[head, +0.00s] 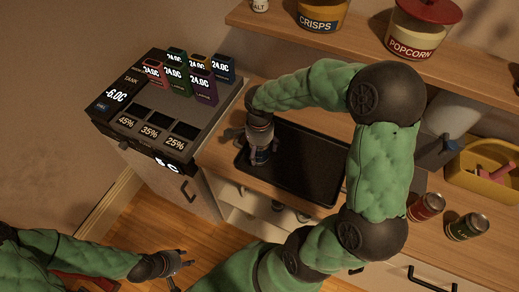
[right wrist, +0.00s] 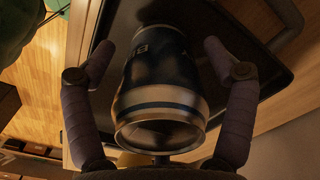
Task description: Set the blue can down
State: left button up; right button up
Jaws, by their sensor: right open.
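The blue can (head: 262,156) is at the left end of the black tray (head: 310,172), mostly hidden under my right gripper in the head view. In the right wrist view the can (right wrist: 160,75) is dark blue with a pale band and lies between the fingers. My right gripper (head: 260,143) is open around it, with a visible gap on both sides in the right wrist view (right wrist: 158,50). The can seems to stand on the tray, though its base is hard to see. My left gripper (head: 178,268) is open and empty, low over the floor.
A red can (head: 426,207) and a green can (head: 467,227) stand on the counter at right, below a yellow bin (head: 490,170). A cooler (head: 165,110) with several coloured boxes stands left. A shelf (head: 350,42) with jars runs above.

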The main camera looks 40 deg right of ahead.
notch_tip(320, 180, up, 11)
jog(key=shift+f+p, duration=0.1)
jog(key=shift+p, duration=1.15)
jog(key=shift+a, duration=0.1)
